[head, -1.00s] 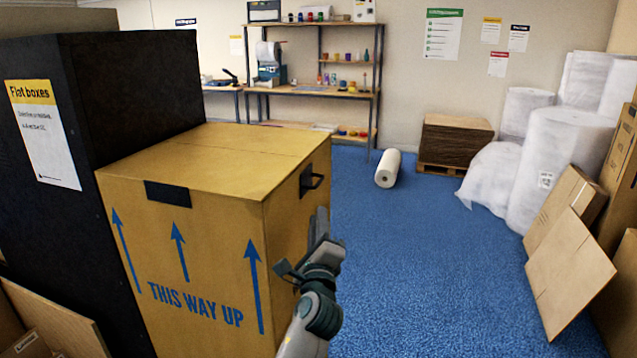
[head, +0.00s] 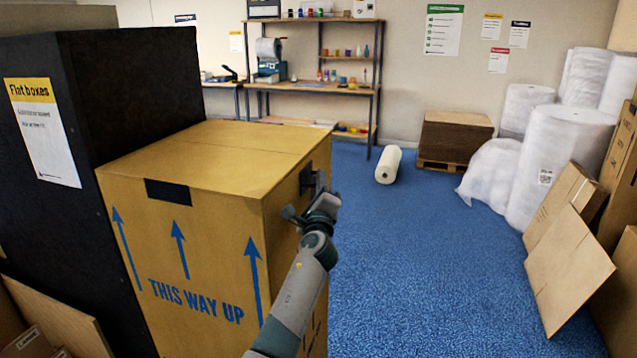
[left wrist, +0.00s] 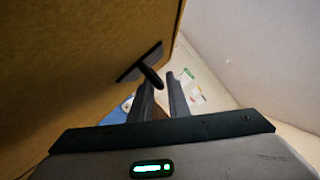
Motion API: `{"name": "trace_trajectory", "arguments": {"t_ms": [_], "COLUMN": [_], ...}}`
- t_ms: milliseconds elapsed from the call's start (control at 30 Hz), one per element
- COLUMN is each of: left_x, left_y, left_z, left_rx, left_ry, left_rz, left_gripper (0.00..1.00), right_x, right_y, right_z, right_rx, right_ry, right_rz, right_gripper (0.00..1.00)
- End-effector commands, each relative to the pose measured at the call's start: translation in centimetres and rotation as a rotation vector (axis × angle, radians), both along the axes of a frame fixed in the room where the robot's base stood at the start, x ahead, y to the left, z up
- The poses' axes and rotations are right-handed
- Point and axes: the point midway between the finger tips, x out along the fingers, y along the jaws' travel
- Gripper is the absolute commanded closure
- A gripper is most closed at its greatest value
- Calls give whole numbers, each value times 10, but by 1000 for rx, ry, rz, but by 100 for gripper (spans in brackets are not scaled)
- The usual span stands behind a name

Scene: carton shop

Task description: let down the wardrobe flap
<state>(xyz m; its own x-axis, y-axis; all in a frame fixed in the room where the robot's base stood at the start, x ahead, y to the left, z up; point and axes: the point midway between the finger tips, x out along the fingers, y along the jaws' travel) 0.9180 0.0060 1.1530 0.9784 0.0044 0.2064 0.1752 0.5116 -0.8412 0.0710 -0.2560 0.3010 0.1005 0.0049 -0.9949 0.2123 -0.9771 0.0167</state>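The wardrobe carton (head: 190,235) is a tall tan box with blue arrows and "THIS WAY UP" on its front. Its top is closed. A black handle (head: 306,178) is on its right side face, near the top edge. In the left wrist view the same handle (left wrist: 140,66) sticks out from the tan panel. My left gripper (head: 322,188) is at that handle. In the left wrist view its fingers (left wrist: 160,84) are apart, and the handle's bar end is at the fingertips. I cannot tell whether they touch. My right gripper is out of view.
A black cabinet labelled "Flat boxes" (head: 120,95) stands against the carton's left. Blue floor (head: 420,270) is clear to the right. A white roll (head: 388,165) lies further back. Flat cartons (head: 568,270) lean at the right, near wrapped rolls (head: 557,160).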

Motion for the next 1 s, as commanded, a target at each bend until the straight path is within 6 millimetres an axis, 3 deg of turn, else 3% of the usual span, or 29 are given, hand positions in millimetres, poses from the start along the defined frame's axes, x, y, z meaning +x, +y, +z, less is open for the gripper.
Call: {"name": "trace_trajectory", "arguments": {"t_ms": [433,533,1000], "left_x": [7,6,6], "left_y": [-1,-1,0], "left_z": [2,2,2], "left_rx": [-1,-1,0], "left_ry": [0,0,0], "left_rz": [-2,-2,-1], "left_gripper": [85,100,100], "right_x": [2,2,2], "right_y": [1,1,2], "right_z": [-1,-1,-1], "right_rx": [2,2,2], "right_ry": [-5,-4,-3], "right_rz": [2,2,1], "right_gripper": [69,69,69]}}
